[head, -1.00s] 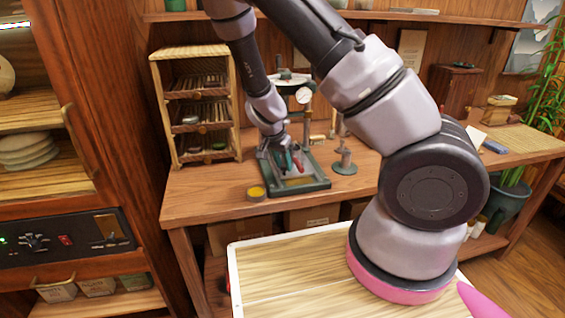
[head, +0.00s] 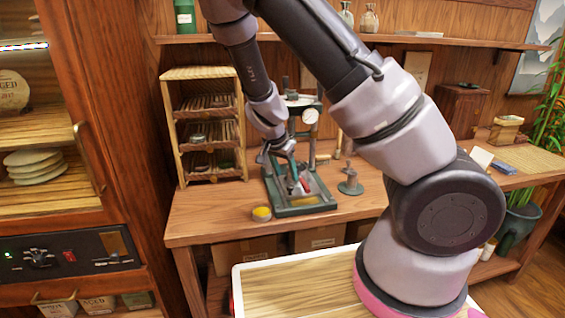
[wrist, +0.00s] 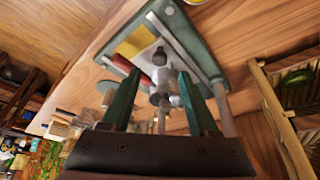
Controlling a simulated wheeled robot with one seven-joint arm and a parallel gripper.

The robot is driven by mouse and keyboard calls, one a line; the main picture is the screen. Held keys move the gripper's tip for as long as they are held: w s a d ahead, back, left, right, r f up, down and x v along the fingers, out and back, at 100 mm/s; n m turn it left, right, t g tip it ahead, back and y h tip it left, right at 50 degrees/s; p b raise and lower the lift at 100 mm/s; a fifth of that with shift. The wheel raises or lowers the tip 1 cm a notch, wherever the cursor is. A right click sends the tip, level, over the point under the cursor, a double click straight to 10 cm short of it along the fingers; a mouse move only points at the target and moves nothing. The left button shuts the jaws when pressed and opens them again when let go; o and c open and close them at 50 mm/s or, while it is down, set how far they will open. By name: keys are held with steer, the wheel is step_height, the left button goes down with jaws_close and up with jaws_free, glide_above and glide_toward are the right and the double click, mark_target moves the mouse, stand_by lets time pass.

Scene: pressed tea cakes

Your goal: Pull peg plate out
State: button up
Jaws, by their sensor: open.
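The press (head: 312,205) stands on the workbench, with a green base and metal posts. In the wrist view its green base (wrist: 199,35) holds a grey plate with a yellow patch (wrist: 135,42) and a dark red piece (wrist: 120,63). An upright metal peg with a rounded top (wrist: 161,58) stands there; I cannot tell which part is the peg plate. My gripper (head: 293,178) is low over the base. In the wrist view its two green fingers (wrist: 160,73) are apart, one on each side of the peg. Whether they touch it is unclear.
A wooden rack (head: 210,120) stands left of the press. A white-rimmed board (head: 300,290) lies in front of the bench.

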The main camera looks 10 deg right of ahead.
steer(key=shift+v, duration=2.45)
steer(key=s+d+r+n+t+y, duration=0.1)
steer(key=s+d+r, duration=0.1)
steer(key=s+r, duration=0.4)
steer(key=s+d+r+n+t+y, duration=0.1)
steer(key=s+r, duration=0.4)
steer(key=r, duration=0.8)
steer(key=s+d+r+n+t+y, duration=0.2)
steer(key=s+d+r, duration=0.3)
steer(key=r, duration=0.4)
steer(key=shift+s+d+r+n+y, duration=0.15)
steer(key=shift+s+r+n+y, duration=0.2)
steer(key=shift+s+y, duration=0.35)
